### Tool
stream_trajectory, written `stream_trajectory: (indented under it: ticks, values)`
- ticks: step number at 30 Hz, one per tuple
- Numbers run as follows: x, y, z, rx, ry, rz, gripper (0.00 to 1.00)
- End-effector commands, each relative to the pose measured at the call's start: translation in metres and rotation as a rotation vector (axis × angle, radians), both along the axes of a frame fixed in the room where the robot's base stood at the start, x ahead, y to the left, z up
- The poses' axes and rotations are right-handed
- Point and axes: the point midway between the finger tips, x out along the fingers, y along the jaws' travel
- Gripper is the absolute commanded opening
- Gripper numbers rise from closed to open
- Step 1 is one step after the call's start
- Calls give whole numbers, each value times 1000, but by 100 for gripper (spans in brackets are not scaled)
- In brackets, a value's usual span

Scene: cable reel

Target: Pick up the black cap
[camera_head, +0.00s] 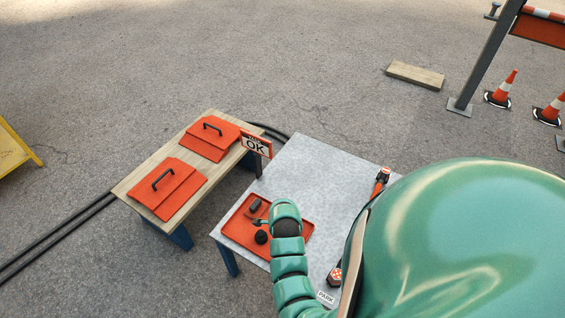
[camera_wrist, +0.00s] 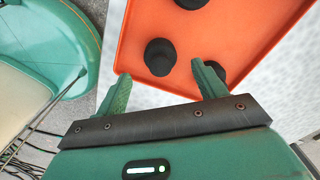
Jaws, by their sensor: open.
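Black round pieces lie on an orange-red tray (camera_head: 236,236), which also shows in the wrist view (camera_wrist: 262,28). In the wrist view, a black cap (camera_wrist: 160,56) with a wide base and narrower top lies just ahead of the gap between my fingertips. A similar black piece (camera_wrist: 214,68) is partly hidden behind my right finger, and another (camera_wrist: 191,3) is cut by the top edge. My gripper (camera_wrist: 160,78) is open and empty above the tray. In the head view, black pieces (camera_head: 261,237) show beside my arm, which hides part of the tray.
A red and black tool (camera_head: 381,180) lies at the table's right.

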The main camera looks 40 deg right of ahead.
Motion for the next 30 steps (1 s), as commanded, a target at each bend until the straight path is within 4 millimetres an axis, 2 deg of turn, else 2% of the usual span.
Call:
stream_trajectory:
  ticks: [7, 18, 27, 28, 30]
  values:
    - [0, 0, -9, 0, 2, -1, 70]
    - [2, 3, -47, 2, 3, 1, 70]
    - [2, 2, -52, 0, -1, 1, 70]
    - [2, 2, -52, -1, -1, 1, 68]
    - [3, 2, -52, -1, -1, 1, 54]
